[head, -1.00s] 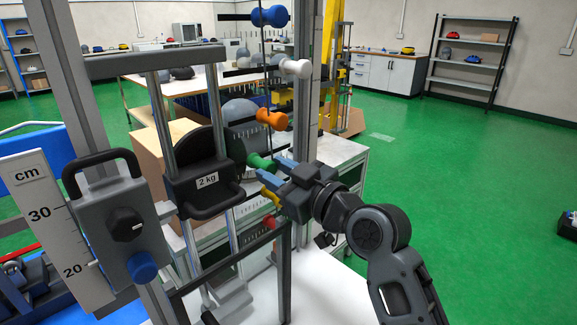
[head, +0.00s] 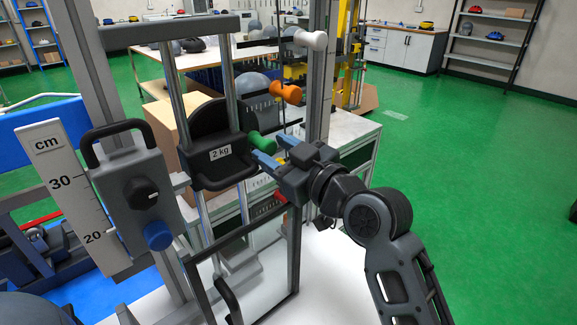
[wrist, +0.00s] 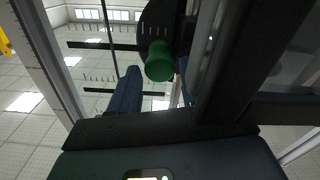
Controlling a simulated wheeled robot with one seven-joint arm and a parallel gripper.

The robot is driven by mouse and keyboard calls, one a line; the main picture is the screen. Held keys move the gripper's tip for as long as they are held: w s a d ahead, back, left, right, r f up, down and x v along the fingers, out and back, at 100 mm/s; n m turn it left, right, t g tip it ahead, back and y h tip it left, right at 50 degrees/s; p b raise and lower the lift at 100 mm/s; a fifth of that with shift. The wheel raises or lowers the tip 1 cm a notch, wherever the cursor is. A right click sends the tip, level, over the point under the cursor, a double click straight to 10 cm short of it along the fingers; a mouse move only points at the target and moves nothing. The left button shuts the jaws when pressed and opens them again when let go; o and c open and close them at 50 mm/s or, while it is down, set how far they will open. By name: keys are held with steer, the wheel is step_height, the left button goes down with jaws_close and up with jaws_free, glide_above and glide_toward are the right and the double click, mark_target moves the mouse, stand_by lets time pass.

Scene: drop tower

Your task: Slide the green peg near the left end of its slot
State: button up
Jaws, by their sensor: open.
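The green peg (head: 262,145) sticks out to the right of the 2 kg carriage in the head view. In the wrist view its round green end (wrist: 159,62) shows above centre, in front of a dark rounded shape. My gripper (head: 267,148) is open, with its blue fingertips at the peg, one on each side of it in the head view. I cannot tell whether they touch it. In the wrist view the left finger (wrist: 125,92) shows below and left of the peg. Dark slots with tick marks (wrist: 100,45) run across there; the peg's place along its own slot is unclear.
A white peg (head: 311,40) and an orange peg (head: 286,93) sit above the green one, and a red peg (head: 281,197) below. The 2 kg carriage (head: 215,165) and a grey upright (head: 320,80) stand close by. Open green floor (head: 470,170) lies right.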

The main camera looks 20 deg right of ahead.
steer(key=shift+a+f, duration=0.1)
steer(key=shift+a, duration=0.2)
